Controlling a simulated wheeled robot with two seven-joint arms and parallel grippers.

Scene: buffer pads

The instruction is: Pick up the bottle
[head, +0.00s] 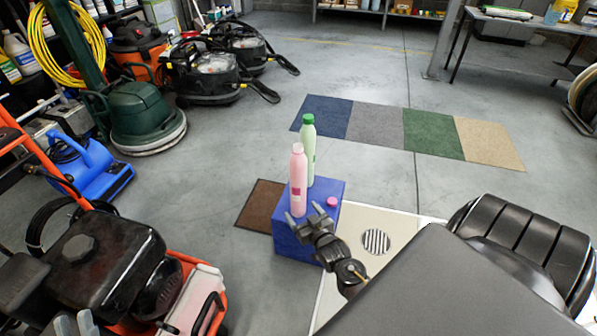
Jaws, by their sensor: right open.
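A pink bottle (298,182) stands upright on a blue box (299,245), at its left side. A pale green bottle (309,150) with a green cap stands upright just behind it. A small pink round piece, like a cap, (332,201) lies on the box top to the right. My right gripper (308,215) is open, its fingers at the front of the box, close in front of the pink bottle's base; whether they touch the box cannot be told. My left gripper (72,324) is partly in view at the bottom left edge, away from the bottles; its opening is unclear.
An orange and black machine (105,260) stands at the lower left. A blue blower (85,165), a green floor machine (132,118) and vacuums (210,70) line the left. Coloured mats (378,127) lie behind the box. The middle floor is free.

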